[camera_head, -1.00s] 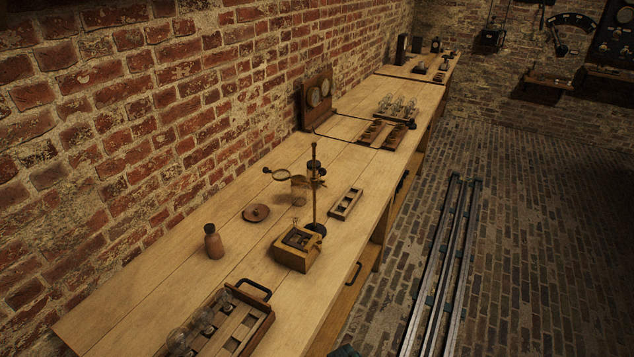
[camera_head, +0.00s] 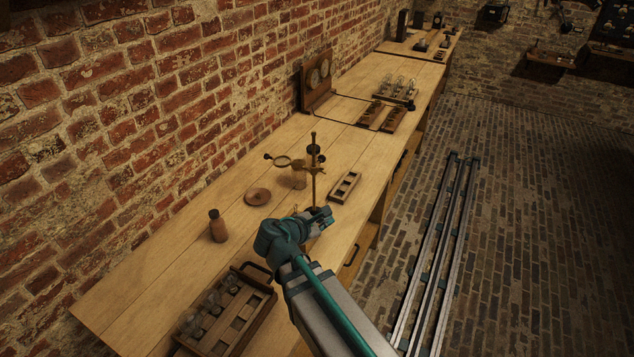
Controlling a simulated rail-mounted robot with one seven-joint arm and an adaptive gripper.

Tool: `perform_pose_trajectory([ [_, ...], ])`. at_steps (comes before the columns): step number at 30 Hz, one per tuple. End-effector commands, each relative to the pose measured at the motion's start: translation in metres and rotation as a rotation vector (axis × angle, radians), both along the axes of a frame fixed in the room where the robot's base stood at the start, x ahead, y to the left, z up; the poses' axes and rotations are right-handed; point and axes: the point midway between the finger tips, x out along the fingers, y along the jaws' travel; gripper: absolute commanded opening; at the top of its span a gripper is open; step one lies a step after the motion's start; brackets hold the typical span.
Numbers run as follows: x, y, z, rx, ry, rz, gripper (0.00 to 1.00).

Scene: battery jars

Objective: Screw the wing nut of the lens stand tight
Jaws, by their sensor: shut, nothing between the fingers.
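The lens stand (camera_head: 314,183) is upright on the bench, a thin brass rod with dark clamp parts near its top. Its round lens (camera_head: 282,161) sticks out to the left on a side arm. The wing nut is too small to make out among the clamp parts. My gripper (camera_head: 325,214) is in front of the stand's foot, low in the picture and below the clamp. It is shut and appears empty. My arm hides the stand's base in part; I cannot tell whether the gripper touches it.
A slotted wooden block (camera_head: 345,187) lies right of the stand. A round wooden disc (camera_head: 257,197) and a brown bottle (camera_head: 217,226) stand to the left. A tray (camera_head: 262,305) with glass bulbs is at the near end. Bare bench (camera_head: 160,285) lies along the wall side.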

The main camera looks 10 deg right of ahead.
Motion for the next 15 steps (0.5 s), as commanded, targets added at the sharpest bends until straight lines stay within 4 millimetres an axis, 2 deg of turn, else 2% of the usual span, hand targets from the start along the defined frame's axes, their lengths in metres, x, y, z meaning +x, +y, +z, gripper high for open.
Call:
perform_pose_trajectory([
  [1, 0.010, 0.016, 0.000, -0.063, 0.026, 0.079, 0.00],
  [6, 0.028, 0.052, 0.033, -0.285, 0.126, 0.289, 0.00],
  [10, 0.034, 0.069, 0.051, -0.408, 0.178, 0.380, 0.00],
  [15, 0.037, 0.077, 0.063, -0.478, 0.207, 0.427, 0.00],
])
